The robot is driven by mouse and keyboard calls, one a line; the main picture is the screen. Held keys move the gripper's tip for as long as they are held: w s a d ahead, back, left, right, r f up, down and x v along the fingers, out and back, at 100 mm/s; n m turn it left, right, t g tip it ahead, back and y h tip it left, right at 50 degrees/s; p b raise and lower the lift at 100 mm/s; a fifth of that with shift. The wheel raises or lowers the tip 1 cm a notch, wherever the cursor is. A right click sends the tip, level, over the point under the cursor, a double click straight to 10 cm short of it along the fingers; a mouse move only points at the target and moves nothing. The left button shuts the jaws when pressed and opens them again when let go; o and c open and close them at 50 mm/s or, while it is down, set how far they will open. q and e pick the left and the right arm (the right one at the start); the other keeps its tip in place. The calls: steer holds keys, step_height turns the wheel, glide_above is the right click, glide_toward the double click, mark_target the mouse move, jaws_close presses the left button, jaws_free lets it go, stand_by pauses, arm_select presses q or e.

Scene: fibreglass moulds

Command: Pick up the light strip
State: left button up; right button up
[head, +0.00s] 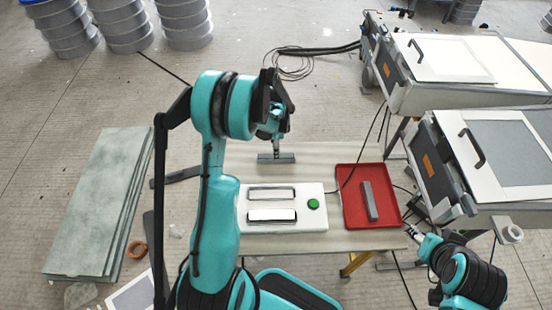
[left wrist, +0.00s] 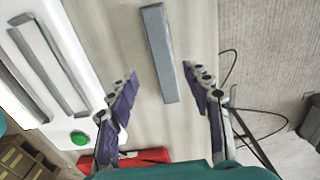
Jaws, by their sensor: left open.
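A light grey strip (head: 284,158) lies on the pale table behind the white fixture. In the left wrist view the strip (left wrist: 159,52) lies ahead of the fingers, its near end between their tips. My left gripper (head: 276,150) is over the strip in the head view and hides part of it. In the left wrist view the left gripper (left wrist: 160,82) is open and empty, its purple fingers wide apart. My right gripper (head: 413,232) is low at the right, beside the table; its jaws are too small to read.
A white fixture (head: 315,222) with two long slots and a green button (head: 313,204) sits on the table (head: 330,156). A red tray (head: 350,218) holds a darker grey strip (head: 369,200). Grey-white machines (head: 497,150) stand at the right, with black cables near the tray.

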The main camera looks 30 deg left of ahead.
arm_select(q)
steer(key=f, duration=0.1)
steer(key=f+b, duration=0.1)
steer(key=f, duration=0.1)
steer(key=f+b, duration=0.1)
steer(key=f, duration=0.1)
steer(key=shift+w+a, duration=0.15)
steer(key=shift+w, duration=0.1)
steer(key=shift+c, duration=0.3)
jaws_close()
steer(key=shift+r, duration=0.1)
